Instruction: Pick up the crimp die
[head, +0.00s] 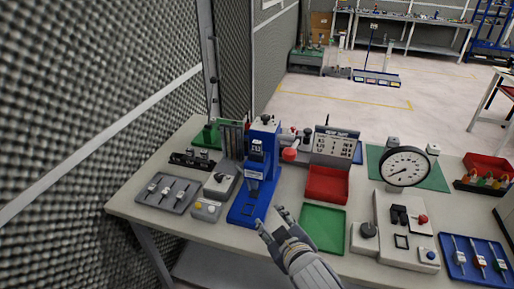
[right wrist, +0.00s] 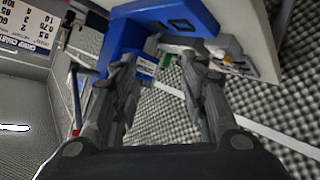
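My right gripper (head: 275,219) is open and empty, over the table's front edge just right of the blue press base. In the right wrist view its two fingers (right wrist: 160,75) are spread, with the blue press (right wrist: 115,45) close beyond them. The blue press (head: 262,158) stands upright on the table. I cannot clearly tell which part is the crimp die. A black rack with small metal pieces (head: 192,160) lies at the left back. My left gripper is not in view.
Left of the press are a grey tray of tools (head: 167,193) and a box with buttons (head: 207,209). A chart board (head: 336,146) stands behind the bin.

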